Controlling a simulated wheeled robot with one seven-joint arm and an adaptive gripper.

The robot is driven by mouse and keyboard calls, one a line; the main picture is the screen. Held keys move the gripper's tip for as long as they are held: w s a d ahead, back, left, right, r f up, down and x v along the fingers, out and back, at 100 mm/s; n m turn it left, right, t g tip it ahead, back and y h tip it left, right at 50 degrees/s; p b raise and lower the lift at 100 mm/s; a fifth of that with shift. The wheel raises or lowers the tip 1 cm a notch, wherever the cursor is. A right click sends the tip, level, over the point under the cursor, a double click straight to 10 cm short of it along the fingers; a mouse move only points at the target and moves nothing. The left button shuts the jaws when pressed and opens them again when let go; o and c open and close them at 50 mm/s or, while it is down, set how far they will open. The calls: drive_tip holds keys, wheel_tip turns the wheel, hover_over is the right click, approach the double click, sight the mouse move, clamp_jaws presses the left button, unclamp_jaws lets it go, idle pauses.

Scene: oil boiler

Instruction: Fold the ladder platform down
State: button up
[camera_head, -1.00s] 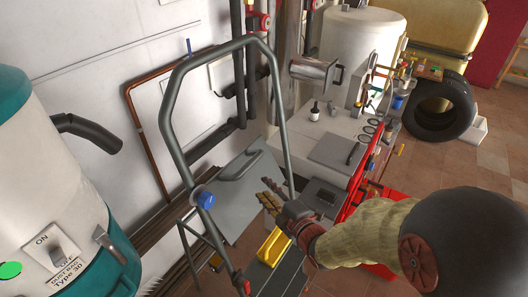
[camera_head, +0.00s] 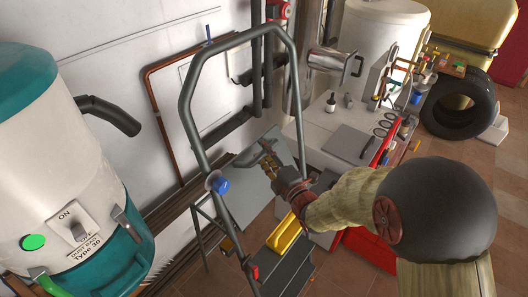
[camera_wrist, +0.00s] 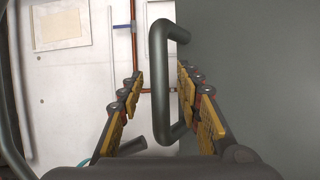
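The grey stepladder (camera_head: 188,105) stands by the wall with a tall hooped rail. Its flat grey platform (camera_head: 252,200) is tilted up steeply between the rails. A bar handle on the platform is partly covered by my gripper (camera_head: 268,158) in the head view. In the wrist view the dark handle (camera_wrist: 158,85) stands out from the platform (camera_wrist: 262,70), between my two fingers. My gripper (camera_wrist: 160,95) is open around the bar, with a clear gap to the left finger. The right finger is close to the bar, on the platform side; contact cannot be told.
A white and teal dust collector (camera_head: 65,170) stands at the left. A bench (camera_head: 325,128) with tools and a red cabinet (camera_head: 368,245) are behind and right of the ladder. A yellow tray-like part (camera_head: 284,232) is low on the ladder. Pipes run along the wall.

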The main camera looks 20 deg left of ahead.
drive_tip(key=c, duration=0.3)
clamp_jaws()
idle(0.7)
